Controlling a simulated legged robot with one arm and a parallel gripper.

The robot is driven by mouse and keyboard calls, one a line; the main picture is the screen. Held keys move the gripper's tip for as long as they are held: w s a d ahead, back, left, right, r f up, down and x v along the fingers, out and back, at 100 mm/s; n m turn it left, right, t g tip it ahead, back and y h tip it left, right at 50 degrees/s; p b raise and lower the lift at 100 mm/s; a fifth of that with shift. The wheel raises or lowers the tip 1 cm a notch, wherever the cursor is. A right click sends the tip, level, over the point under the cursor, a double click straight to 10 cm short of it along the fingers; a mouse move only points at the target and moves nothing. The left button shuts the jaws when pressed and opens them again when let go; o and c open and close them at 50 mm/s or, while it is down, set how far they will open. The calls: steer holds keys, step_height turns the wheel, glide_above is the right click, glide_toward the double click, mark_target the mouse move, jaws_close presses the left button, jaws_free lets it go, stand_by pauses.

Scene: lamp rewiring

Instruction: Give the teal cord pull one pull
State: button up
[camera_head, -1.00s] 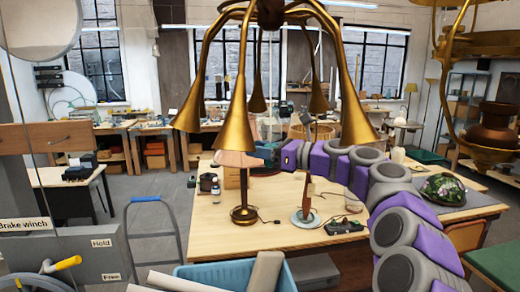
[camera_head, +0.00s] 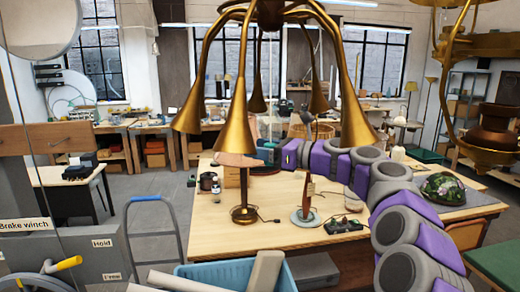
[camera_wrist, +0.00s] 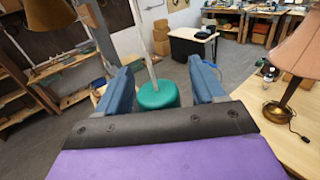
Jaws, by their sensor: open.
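The teal cord pull (camera_wrist: 158,95) is a short teal cylinder on a pale, slightly slanted cord (camera_wrist: 143,40) in the wrist view. My gripper (camera_wrist: 162,70) has its two blue fingers apart, one on each side of the pull in the picture. A gap shows between the pull and each finger, and nothing is gripped. How far the pull lies in depth from the fingertips is hard to tell. In the head view, my gripper (camera_head: 267,151) is over the workbench, behind the hanging brass lamp arms, and the pull cannot be made out clearly.
A large brass chandelier (camera_head: 237,130) hangs in front of my arm. A table lamp (camera_head: 244,205) and other small items stand on the wooden workbench (camera_head: 275,240). A blue crate (camera_head: 235,275) and a brake winch (camera_head: 60,255) are in front. Open floor shows at left.

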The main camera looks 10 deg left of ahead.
steer(key=v, duration=1.7)
steer(key=s+a+f+n+g+h+b, duration=0.35)
steer(key=s+a+f+n, duration=0.25)
steer(key=s+f, duration=0.4)
steer(key=s+a+f+n+g+h+b, duration=0.2)
steer(key=s+a+f+n+h+b, duration=0.3)
steer(key=s+f, duration=0.55)
steer(key=s+d+f+n+h+b, duration=0.2)
steer(key=s+d+f, duration=0.3)
steer(key=s+f, duration=0.3)
steer(key=s+d+f+n+g+h+b, duration=0.1)
steer(key=s+d+f+n+h, duration=0.2)
steer(key=s+d+f+n, duration=0.2)
steer(key=s+d+f+n+g+h+b, duration=0.1)
steer(key=s+d+f+n+h+b, duration=0.1)
steer(key=s+d+f, duration=0.4)
steer(key=s+f+n+h, duration=0.1)
steer(key=s+f+n, duration=0.1)
steer(key=s+f, duration=0.2)
step_height(320, 180, down, 3)
steer(key=shift+s+f+b, duration=0.2)
steer(key=shift+s+b, duration=0.1)
steer(key=shift+a+g+h, duration=0.1)
steer(key=shift+g+h, duration=0.15)
steer(key=shift+c, duration=0.4)
